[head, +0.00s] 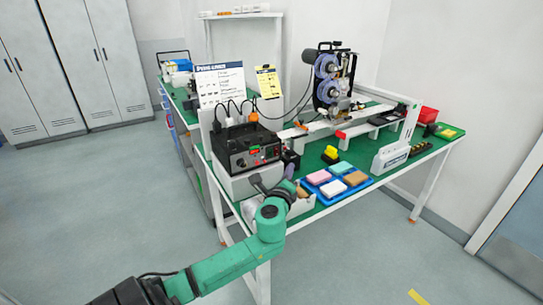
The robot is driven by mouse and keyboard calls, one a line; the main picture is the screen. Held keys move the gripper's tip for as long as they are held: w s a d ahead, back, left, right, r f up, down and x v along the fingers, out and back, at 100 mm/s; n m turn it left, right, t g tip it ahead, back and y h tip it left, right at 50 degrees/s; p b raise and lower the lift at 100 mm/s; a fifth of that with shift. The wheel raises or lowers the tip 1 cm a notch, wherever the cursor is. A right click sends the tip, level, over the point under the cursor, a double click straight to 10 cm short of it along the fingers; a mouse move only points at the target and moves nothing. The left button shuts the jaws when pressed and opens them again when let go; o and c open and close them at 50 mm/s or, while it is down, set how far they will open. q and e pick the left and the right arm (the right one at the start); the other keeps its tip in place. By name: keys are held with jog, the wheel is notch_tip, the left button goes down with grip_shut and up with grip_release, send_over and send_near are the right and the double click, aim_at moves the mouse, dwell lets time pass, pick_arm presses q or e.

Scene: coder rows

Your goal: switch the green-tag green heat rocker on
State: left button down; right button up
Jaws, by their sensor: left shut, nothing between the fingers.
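A black control box (247,147) with small red-lit parts on its front stands on a white block at the near left end of the green-topped bench. The green heat rocker and its green tag are too small to make out on this front. My left gripper (284,187) is at the bench's near edge, below and a little right of the box front, apart from the rocker panel. It looks shut and empty, and its fingertips are small and partly hidden by the wrist. My right gripper is out of view.
A blue tray (352,191) with coloured pads lies right of my gripper. A coding machine (333,75) with reels stands behind. A white labelled box (390,157), a yellow item (331,153) and a red bin (428,115) are on the bench. The floor in front is clear.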

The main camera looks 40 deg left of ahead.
aim_at(270, 153)
pick_arm(q)
jog(key=w+a+b, duration=0.1)
jog(key=a, duration=0.1)
jog(key=a+f+b, duration=0.1)
jog(key=a, duration=0.2)
jog(key=w+a+b, duration=0.1)
jog(key=a, duration=0.2)
jog(key=shift+w+a+f+b, duration=0.25)
jog(key=shift+w+f+b, duration=0.05)
jog(key=shift+w, duration=0.05)
dwell(1.3)
dwell(0.4)
jog(key=shift+w+a, duration=0.1)
jog(key=shift+a, duration=0.3)
jog(key=shift+w+a+f, duration=0.1)
jog(key=shift+a, duration=0.2)
dwell(0.5)
jog(key=shift+d, duration=0.1)
